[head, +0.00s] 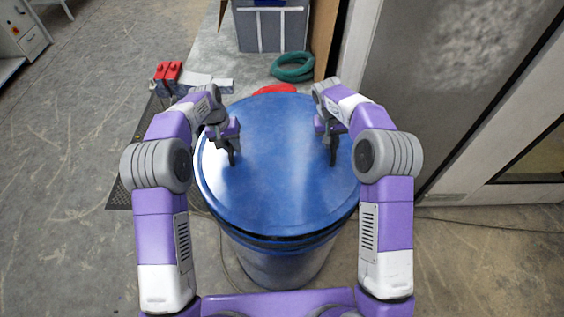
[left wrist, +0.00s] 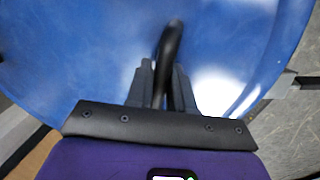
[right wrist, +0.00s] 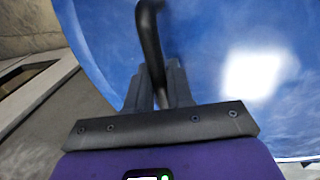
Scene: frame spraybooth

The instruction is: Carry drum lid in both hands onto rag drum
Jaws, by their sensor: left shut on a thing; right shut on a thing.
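The drum lid (head: 277,180) is a wide, round blue disc with two black handles, in the middle of the head view. It looks about level. The rag drum (head: 285,268) shows below the lid's near edge, with a dark band between them; I cannot tell whether the lid rests on the rim or hovers just above it. My left gripper (head: 231,150) is shut on the left handle, also seen in the left wrist view (left wrist: 168,60). My right gripper (head: 331,146) is shut on the right handle, also seen in the right wrist view (right wrist: 150,45). The drum's opening is hidden.
A grey-blue crate (head: 271,28) and a coiled green hose (head: 292,67) lie beyond the lid. A red item (head: 275,90) shows at its far edge. Red-topped items (head: 168,72) stand at back left. A booth wall (head: 430,75) rises at right. Open floor (head: 75,130) lies left.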

